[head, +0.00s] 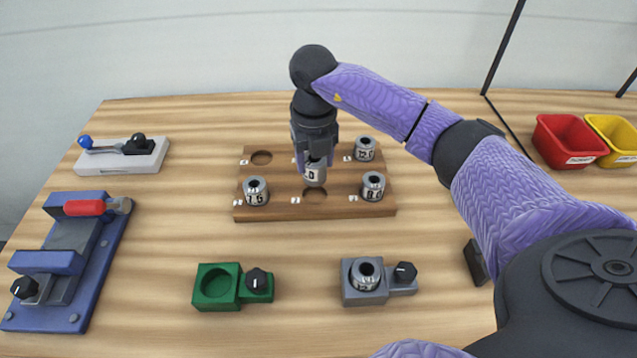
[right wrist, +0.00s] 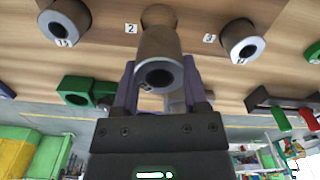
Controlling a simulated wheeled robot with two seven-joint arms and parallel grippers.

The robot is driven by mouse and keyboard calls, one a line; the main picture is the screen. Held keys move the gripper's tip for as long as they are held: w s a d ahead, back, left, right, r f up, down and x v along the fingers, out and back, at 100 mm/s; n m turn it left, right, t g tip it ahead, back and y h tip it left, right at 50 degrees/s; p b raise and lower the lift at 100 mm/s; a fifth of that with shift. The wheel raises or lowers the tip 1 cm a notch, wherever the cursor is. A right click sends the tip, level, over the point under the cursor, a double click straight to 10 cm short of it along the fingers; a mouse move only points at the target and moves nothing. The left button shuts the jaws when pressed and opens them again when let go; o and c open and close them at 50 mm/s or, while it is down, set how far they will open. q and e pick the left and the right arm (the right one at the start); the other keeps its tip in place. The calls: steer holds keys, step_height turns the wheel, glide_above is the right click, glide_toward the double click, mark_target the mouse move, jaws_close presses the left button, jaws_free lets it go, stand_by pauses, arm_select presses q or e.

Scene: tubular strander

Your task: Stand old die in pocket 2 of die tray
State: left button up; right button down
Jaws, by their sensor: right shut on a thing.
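My right gripper (head: 314,160) is shut on a grey metal die (head: 315,175), the old die, held above the wooden die tray (head: 300,212). The held die also shows in the right wrist view (right wrist: 160,58), its bored end towards the camera. Pocket 2 (head: 316,194), in the middle of the tray's front row, is empty; the die is over or just behind it, and I cannot tell the height. In the right wrist view, the "2" label (right wrist: 131,29) is beside the pocket, which the die partly hides. The gripper hides the back middle pocket. My left gripper is out of view.
Dies stand front left (head: 256,192), front right (head: 372,187) and back right (head: 365,149) in the tray; the back left pocket (head: 261,157) is empty. A grey holder (head: 357,292) holds another die. A green holder (head: 212,288) is empty. A blue fixture (head: 75,255) stands left.

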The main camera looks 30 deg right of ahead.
steer(key=shift+f+b, duration=0.7)
steer(key=shift+f, duration=2.4)
steer(key=shift+c, duration=0.6)
jaws_free()
step_height(320, 180, up, 12)
steer(key=p, duration=0.3)
steer(key=shift+r, duration=0.2)
